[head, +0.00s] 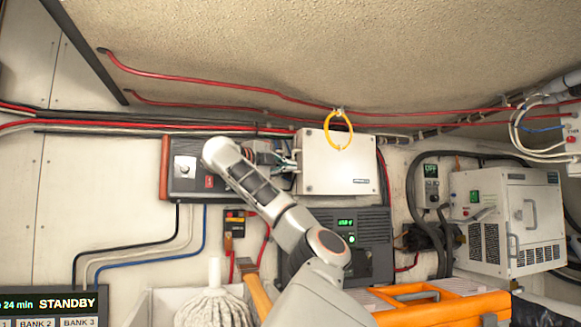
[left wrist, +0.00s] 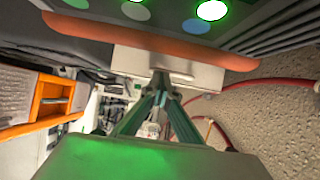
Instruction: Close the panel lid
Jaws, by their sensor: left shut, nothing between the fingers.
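My left arm rises from the bottom of the head view and bends over a dark panel (head: 183,172) with reddish wooden ends. My left gripper (head: 290,161) is at the left edge of a pale box-like cover (head: 340,168), small and partly hidden by my arm. I cannot tell for certain whether this cover is the panel lid. In the left wrist view the gripper's fingers (left wrist: 161,84) are together and empty, in front of a white surface (left wrist: 180,70) beside a wooden strip (left wrist: 150,38). Contact is unclear. My right gripper is not in view.
A yellow ring (head: 338,131) hangs over the pale cover. Red cables (head: 230,85) run along the ceiling. A black unit with a green display (head: 372,222) sits below. A white cabinet (head: 515,215) stands right, an orange toolbox (head: 450,308) and mop (head: 215,305) lower down.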

